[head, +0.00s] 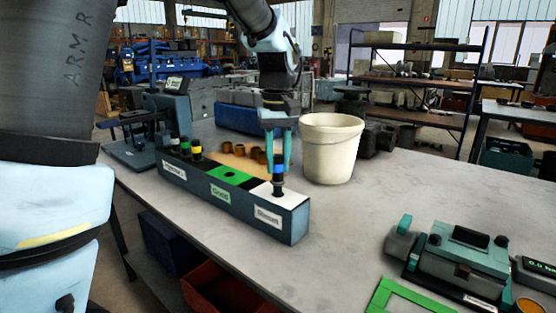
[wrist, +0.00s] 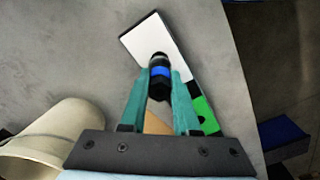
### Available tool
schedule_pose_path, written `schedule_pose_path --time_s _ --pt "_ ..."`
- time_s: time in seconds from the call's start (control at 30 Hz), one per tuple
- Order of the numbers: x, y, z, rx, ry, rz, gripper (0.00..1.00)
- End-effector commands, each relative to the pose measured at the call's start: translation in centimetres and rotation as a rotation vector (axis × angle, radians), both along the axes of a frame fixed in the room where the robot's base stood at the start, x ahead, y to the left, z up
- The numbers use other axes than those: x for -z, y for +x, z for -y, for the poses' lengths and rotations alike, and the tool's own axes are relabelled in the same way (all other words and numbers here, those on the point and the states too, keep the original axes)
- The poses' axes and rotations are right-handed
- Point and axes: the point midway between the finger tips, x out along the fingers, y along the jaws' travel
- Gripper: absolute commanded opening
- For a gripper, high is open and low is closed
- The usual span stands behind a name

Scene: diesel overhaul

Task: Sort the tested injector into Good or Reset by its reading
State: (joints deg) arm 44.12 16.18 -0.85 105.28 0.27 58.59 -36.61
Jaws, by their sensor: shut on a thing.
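My gripper (head: 279,152) is shut on a dark injector with a blue band (head: 279,169). It holds the injector upright over the white section (head: 262,190) of the long rack, by the label that seems to read Reset (head: 268,217). The injector's lower end meets the white top in the picture; I cannot tell how deep it sits. The green section (head: 225,175), labelled Good (head: 220,193), is beside it and holds no injector. In the wrist view the injector (wrist: 160,71) is between the teal fingers, over the white top (wrist: 140,38).
Other injectors (head: 196,151) stand in the rack's far-left section. A cream bucket (head: 331,150) stands close right of my gripper. Brown cylindrical parts (head: 258,155) lie behind the rack. A teal machine (head: 465,262) and green frame (head: 383,294) are at the right. The table's middle is clear.

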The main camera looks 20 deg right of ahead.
Motion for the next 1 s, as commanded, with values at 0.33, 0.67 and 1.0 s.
schedule_pose_path --time_s 0.33,0.67,1.0 --pt "0.7 0.0 0.0 0.000 0.000 0.001 0.00" --pt "1.8 0.0 0.0 0.000 -0.001 0.002 0.00" --pt "2.7 0.0 0.0 0.000 -0.001 0.001 0.00"
